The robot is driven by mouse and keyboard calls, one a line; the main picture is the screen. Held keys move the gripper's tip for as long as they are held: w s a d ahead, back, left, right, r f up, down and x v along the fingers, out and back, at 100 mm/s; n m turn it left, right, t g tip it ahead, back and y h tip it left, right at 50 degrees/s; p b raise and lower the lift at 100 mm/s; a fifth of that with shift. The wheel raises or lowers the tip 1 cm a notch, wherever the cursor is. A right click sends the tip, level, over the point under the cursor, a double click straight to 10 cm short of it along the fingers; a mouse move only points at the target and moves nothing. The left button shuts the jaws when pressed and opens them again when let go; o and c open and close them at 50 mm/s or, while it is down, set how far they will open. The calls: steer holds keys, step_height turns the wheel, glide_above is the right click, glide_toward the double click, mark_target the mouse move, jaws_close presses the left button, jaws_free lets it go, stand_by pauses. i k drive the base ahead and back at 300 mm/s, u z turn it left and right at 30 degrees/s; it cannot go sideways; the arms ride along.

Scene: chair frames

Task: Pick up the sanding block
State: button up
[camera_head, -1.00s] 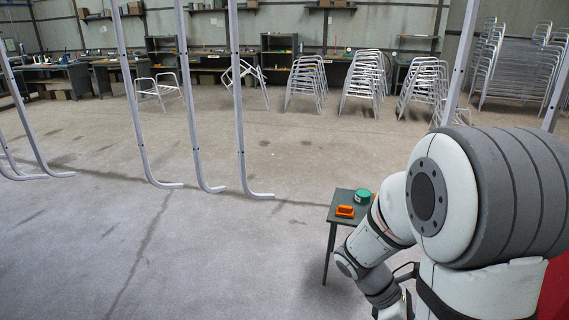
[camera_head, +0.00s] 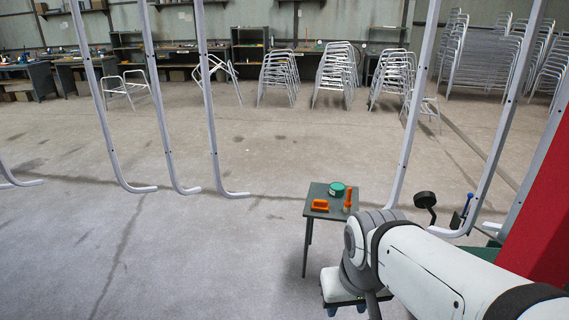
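An orange block with a raised grip, which looks like the sanding block (camera_head: 320,206), lies on the near left part of a small dark green table (camera_head: 314,190). My gripper (camera_head: 346,311) is at the bottom edge of the picture, below and to the right of the block and apart from it. Two small blue tips show under its pale body, and the rest is cut off by the frame. I cannot tell whether it is open or shut.
On the small table, a green round tin (camera_head: 337,189) and an upright orange object (camera_head: 348,199) stand behind and right of the block. Hanging white chair frames (camera_head: 213,130) are on the left, another (camera_head: 407,140) on the right. Floor left of the table is clear.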

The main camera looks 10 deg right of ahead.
mark_target(319, 205)
steer(key=z, duration=0.5)
steer(key=i, duration=2.7)
steer(key=u, duration=0.6)
